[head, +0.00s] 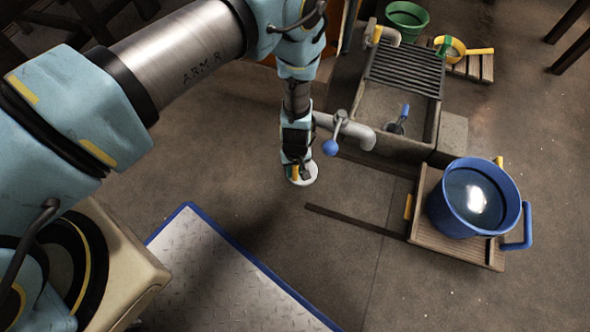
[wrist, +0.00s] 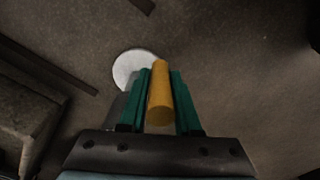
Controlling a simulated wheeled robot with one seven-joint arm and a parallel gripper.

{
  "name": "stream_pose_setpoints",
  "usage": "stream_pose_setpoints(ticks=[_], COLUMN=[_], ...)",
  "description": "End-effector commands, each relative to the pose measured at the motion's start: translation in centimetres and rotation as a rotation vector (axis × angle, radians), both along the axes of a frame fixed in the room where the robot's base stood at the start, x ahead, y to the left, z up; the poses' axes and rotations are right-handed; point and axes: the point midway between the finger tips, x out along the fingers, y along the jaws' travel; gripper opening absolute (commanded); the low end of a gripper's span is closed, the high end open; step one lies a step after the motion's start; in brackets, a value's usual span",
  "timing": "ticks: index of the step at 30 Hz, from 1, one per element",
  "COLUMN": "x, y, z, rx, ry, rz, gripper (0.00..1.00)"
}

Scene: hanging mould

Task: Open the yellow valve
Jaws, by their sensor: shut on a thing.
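My gripper (head: 300,170) points down over the open floor, left of the basin. In the wrist view its green fingers are shut on a yellow cylindrical handle (wrist: 160,95). A white disc (wrist: 132,67) shows beyond the fingers; whether it is joined to the handle I cannot tell. A small yellow valve handle (head: 377,34) sits on a grey pipe (head: 389,37) at the back left of the basin, well apart from my gripper. How far it is turned is too small to tell.
A nearer pipe (head: 358,134) has a blue ball-ended lever (head: 330,148) close right of my gripper. The basin (head: 433,125) has a slatted top. A blue bucket of liquid (head: 440,213) stands on a low platform. A green bucket (head: 405,27) and yellow ladle (head: 478,51) are behind.

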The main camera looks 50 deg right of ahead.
Motion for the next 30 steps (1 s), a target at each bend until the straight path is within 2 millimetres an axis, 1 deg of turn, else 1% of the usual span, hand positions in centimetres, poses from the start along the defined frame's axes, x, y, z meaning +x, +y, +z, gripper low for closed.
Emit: stream_pose_setpoints(ticks=[1,11,12,18,19,26,28,30], x=[0.3,0.3,0.3,0.2,0.2,0.1,0.1,0.1], y=[-0.1,-0.1,-0.1,0.0,0.0,0.0,0.0,-0.1], z=[-0.1,-0.1,-0.1,-0.1,-0.1,0.0,0.4,1.2], rx=[-0.003,-0.002,-0.002,-0.002,-0.001,0.000,-0.001,-0.001], ry=[-0.007,-0.007,-0.007,-0.005,-0.004,-0.003,-0.003,-0.003], rz=[0.003,0.003,0.003,0.002,0.001,0.000,0.000,0.000], gripper=[0.00,0.00,0.35,0.58,0.59,0.59,0.59,0.59])
